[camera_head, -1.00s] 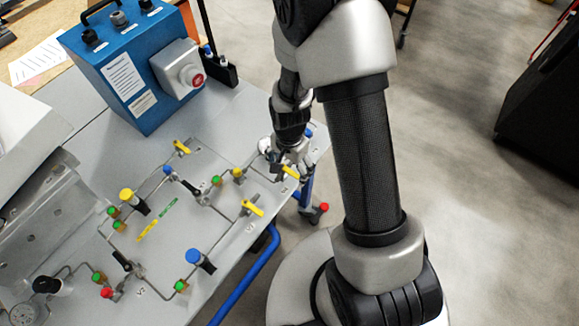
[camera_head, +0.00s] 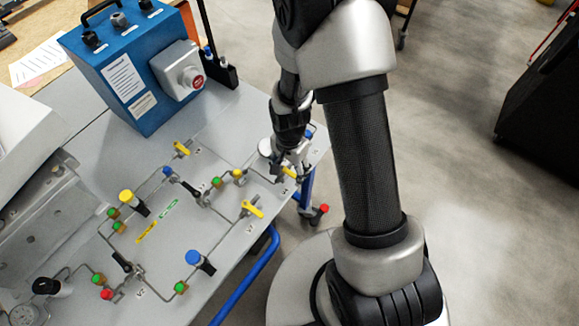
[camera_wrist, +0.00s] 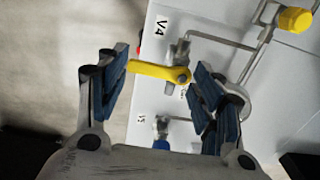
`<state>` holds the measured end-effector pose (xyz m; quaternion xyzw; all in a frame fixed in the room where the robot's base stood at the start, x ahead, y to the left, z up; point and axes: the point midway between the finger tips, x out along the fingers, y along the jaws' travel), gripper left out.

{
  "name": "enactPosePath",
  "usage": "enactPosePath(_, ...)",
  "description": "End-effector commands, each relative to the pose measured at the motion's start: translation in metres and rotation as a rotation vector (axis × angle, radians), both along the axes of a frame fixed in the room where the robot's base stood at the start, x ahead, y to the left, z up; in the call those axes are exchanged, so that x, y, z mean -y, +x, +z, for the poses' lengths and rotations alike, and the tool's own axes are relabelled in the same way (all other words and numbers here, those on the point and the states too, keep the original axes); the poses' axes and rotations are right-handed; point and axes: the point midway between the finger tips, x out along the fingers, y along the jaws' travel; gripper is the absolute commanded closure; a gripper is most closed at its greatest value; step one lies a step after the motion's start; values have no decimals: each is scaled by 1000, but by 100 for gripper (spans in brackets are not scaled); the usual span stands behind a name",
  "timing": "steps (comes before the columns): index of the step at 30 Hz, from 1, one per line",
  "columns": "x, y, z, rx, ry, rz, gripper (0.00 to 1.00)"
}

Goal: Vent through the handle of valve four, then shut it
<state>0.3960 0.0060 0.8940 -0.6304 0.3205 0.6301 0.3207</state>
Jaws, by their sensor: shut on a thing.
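The yellow handle of valve four (camera_wrist: 155,69) lies between the two dark blue-padded fingers of my gripper (camera_wrist: 162,62) in the wrist view, beside the label V4. Its outer end meets the left finger and its pivot end is near the right finger. The handle lies roughly crosswise to its grey valve body (camera_wrist: 178,48). In the head view my gripper (camera_head: 291,164) is over the right end of the panel, and a small yellow part of the handle (camera_head: 289,173) shows below the fingers. My arm hides some of this area.
Other yellow handles (camera_head: 252,209) and (camera_head: 181,149) stand on the grey panel (camera_head: 225,262) among thin pipes. A blue knob (camera_head: 193,256) and a yellow knob (camera_head: 126,196) rise from it. A blue box (camera_head: 130,75) stands behind. Open floor lies to the right.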

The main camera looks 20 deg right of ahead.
Motion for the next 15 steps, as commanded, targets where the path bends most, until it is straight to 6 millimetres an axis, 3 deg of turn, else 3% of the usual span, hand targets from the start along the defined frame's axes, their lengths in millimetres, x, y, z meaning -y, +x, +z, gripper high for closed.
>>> enactPosePath(8,1,1,0,0,0,66,63)
enactPosePath(15,5,4,0,0,0,232,63)
